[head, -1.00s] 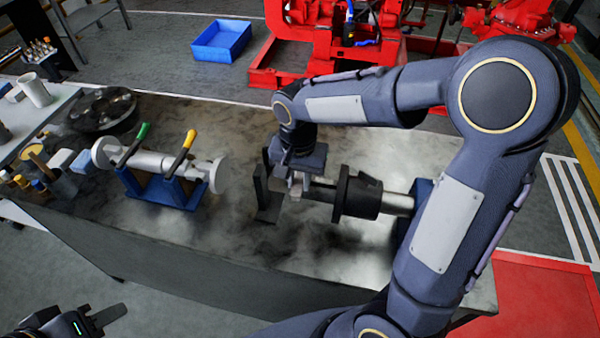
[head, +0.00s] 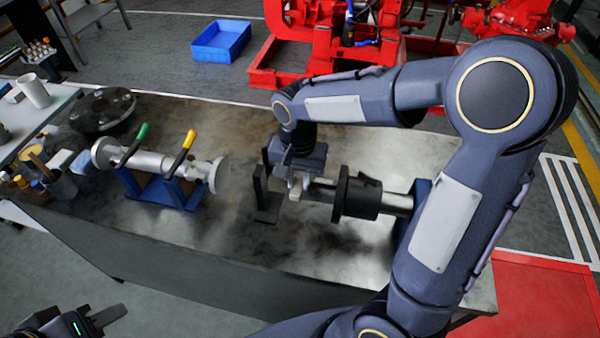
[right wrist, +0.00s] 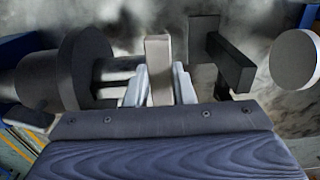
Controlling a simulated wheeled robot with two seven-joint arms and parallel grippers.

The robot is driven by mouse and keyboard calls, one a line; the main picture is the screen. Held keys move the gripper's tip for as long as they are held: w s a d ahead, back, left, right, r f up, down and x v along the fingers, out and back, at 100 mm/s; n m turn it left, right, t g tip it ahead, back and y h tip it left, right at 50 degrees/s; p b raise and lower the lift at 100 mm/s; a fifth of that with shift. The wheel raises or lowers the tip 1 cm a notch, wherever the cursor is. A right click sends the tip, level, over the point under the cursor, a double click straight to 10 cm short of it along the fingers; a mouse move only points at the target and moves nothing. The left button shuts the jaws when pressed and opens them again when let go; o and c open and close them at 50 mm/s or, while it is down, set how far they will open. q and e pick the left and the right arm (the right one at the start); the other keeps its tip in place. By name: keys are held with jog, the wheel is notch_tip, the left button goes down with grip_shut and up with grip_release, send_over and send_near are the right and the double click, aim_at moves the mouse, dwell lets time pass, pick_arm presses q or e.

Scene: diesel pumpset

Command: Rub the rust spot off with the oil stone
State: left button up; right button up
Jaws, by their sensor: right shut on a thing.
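My right gripper (head: 297,182) is over the shaft (head: 322,190) held between a dark round collar (head: 357,194) and a black upright rest (head: 266,192). In the right wrist view, its fingers (right wrist: 160,88) are shut on a light grey-brown block, the oil stone (right wrist: 159,68). The stone lies across the shaft line; whether it touches the shaft is hard to tell. The rust spot is not visible, hidden by the gripper and stone or too small. My left gripper (head: 92,322) is at the bottom left, away from the bench, with its fingers apart and empty.
A silver shaft part sits on a blue stand (head: 168,192) with green and yellow handles. A dark flange (head: 102,108), a pale blue block (head: 84,161) and tool cups (head: 60,182) are at the bench's left. A blue crate (head: 221,41) lies on the floor behind.

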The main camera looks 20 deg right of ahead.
dwell(0.3)
